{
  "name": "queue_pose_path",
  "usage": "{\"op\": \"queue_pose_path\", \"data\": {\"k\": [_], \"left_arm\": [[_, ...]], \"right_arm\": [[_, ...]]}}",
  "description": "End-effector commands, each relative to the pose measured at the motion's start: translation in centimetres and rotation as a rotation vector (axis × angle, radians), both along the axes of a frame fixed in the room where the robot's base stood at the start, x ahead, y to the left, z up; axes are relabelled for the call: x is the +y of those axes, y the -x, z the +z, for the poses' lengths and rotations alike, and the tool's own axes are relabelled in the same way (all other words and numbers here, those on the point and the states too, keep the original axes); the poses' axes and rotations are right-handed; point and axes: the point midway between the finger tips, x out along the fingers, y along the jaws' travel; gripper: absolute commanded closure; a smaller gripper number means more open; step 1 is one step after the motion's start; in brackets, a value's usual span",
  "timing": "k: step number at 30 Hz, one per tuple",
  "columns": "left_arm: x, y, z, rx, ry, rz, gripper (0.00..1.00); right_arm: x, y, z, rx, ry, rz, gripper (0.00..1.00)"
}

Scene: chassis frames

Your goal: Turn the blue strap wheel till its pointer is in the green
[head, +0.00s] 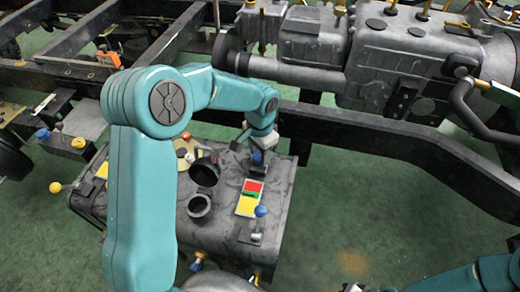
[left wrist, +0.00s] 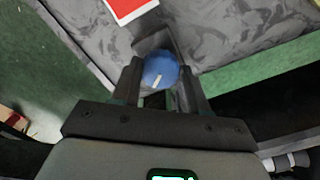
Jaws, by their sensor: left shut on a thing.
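The blue strap wheel (left wrist: 160,68) sits between the fingers of my left gripper (left wrist: 158,88) in the left wrist view. A short white pointer mark on it points down toward the gripper's palm. In the head view the wheel (head: 258,157) is a small blue patch at the tank's far right corner. My left gripper (head: 261,157) reaches down over it, shut on it. A panel with red, green and yellow fields (head: 250,198) lies on the tank nearby. I cannot tell where the pointer stands against the green. My right gripper (head: 355,287) shows only partly at the bottom edge.
The grey tank (head: 222,215) carries black round necks (head: 200,206) and a blue-knobbed lever (head: 260,211). A dark chassis rail (head: 375,135) runs close behind the gripper, with a large grey engine block (head: 395,65) beyond. Green floor (head: 350,215) is free to the right.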

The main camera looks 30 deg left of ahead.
Motion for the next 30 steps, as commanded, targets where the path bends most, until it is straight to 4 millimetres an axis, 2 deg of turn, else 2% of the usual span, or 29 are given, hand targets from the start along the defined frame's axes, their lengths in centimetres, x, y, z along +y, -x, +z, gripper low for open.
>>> {"op": "queue_pose_path", "data": {"k": [8, 21, 22, 24, 30], "left_arm": [[-0.03, -0.15, 0.14, -0.006, 0.001, -0.077, 0.87], [-0.03, -0.18, 0.12, -0.007, 0.001, -0.086, 0.87], [-0.04, -0.18, 0.12, -0.007, 0.001, -0.086, 0.50], [-0.03, -0.16, 0.11, -0.006, 0.001, -0.086, 0.31], [-0.03, -0.09, 0.05, -0.004, 0.001, -0.086, 0.31]], "right_arm": [[0.00, 0.00, 0.44, 0.000, 0.000, 0.000, 1.00], [0.00, 0.00, 0.44, 0.000, 0.000, 0.000, 1.00], [0.00, 0.00, 0.44, 0.000, 0.000, 0.000, 1.00], [0.00, 0.00, 0.44, 0.000, 0.000, 0.000, 1.00], [0.00, 0.00, 0.44, 0.000, 0.000, 0.000, 1.00]]}}
